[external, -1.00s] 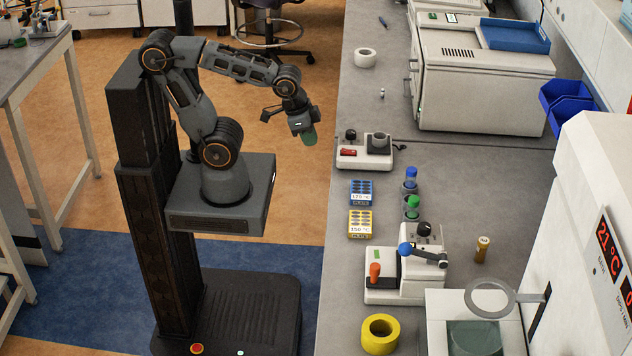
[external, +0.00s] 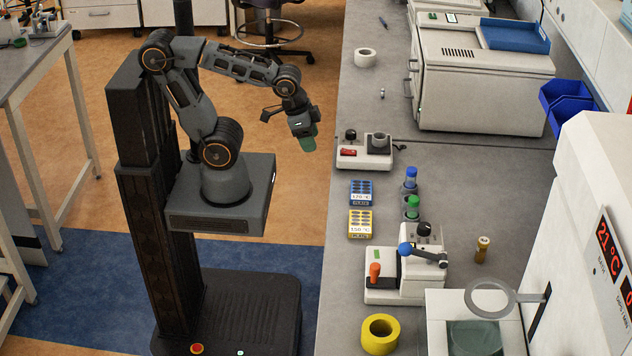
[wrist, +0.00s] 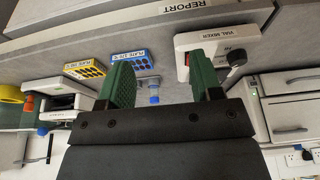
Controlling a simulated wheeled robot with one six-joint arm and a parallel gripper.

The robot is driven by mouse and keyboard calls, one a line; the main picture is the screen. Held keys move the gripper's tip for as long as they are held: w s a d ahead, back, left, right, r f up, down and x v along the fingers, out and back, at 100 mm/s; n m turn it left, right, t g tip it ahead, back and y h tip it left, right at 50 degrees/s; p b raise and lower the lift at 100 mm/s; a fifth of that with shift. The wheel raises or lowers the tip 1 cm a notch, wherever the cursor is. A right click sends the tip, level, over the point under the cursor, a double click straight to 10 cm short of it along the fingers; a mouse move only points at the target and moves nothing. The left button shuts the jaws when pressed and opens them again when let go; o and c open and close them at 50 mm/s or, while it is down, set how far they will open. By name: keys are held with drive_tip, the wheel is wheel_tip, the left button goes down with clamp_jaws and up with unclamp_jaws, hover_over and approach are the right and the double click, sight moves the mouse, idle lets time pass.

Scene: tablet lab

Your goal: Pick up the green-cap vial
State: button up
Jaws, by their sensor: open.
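The green-cap vial (external: 412,207) stands upright on the grey bench, in front of a blue-cap vial (external: 410,178). My gripper (external: 308,138) hangs left of the bench edge, above the floor and well apart from both vials. In the wrist view, my gripper (wrist: 163,82) is open, with two green fingers apart and nothing held between them. The blue-cap vial (wrist: 154,98) shows between the fingers, farther off. I cannot make out the green-cap vial in the wrist view; the left finger may hide it.
A blue block (external: 360,193) and a yellow block (external: 361,224) lie left of the vials. A vial mixer (external: 364,154) stands behind them. A white device with a blue-knobbed lever (external: 398,282) stands in front. A brass-coloured vial (external: 482,249) stands to the right.

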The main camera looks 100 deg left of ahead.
drive_tip(key=w+d+f+n+g+h+b, duration=0.1)
drive_tip(key=w+d+n+h, duration=0.25)
drive_tip(key=n, duration=0.25)
drive_tip(key=n+t+h+b, duration=0.25)
drive_tip(key=n+h, duration=0.55)
drive_tip(key=n, duration=0.9)
approach(414, 198)
drive_tip(key=shift+t+h, duration=0.25)
drive_tip(key=shift+t, duration=0.4)
drive_tip(key=d+f, duration=0.1)
drive_tip(key=w+d+f, duration=0.1)
drive_tip(key=d+f, duration=0.1)
drive_tip(key=shift+f, duration=0.1)
drive_tip(key=shift+p+x, duration=0.45)
drive_tip(key=shift+x, duration=2.75)
drive_tip(key=shift+c, duration=0.3)
drive_tip(key=c, duration=0.9)
